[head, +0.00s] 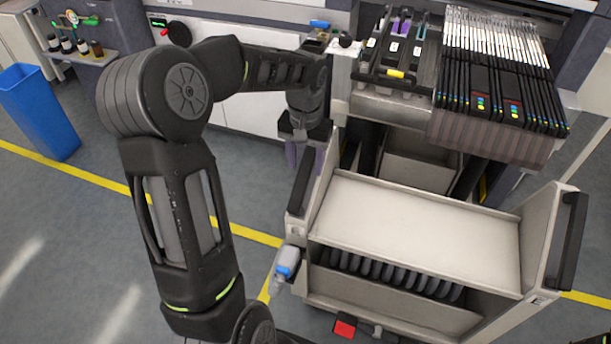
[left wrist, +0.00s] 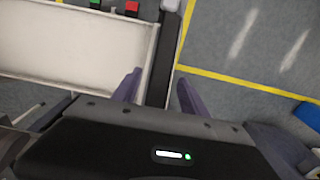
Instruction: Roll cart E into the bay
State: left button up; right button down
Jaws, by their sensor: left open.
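The beige cart (head: 415,225), which also shows in the left wrist view (left wrist: 75,50), has a flat top and a black handle at each side. Any letter on it is too small to read. The left handle (head: 300,185) is near my left gripper (head: 303,155). In the left wrist view my left gripper (left wrist: 159,78) is open, with the dark handle bar (left wrist: 163,60) between its two purple fingers. Whether they touch it I cannot tell. The bay (head: 415,165) is the opening in the machine behind the cart, partly hidden by it. My right gripper is out of view.
A blue bin (head: 40,110) stands far left. Yellow lines mark the open floor.

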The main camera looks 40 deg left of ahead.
aim_at(305, 176)
pick_arm(q)
notch_tip(305, 176, down, 5)
jog(key=shift+f, duration=0.2)
grip_shut()
dwell(0.6)
dwell(0.9)
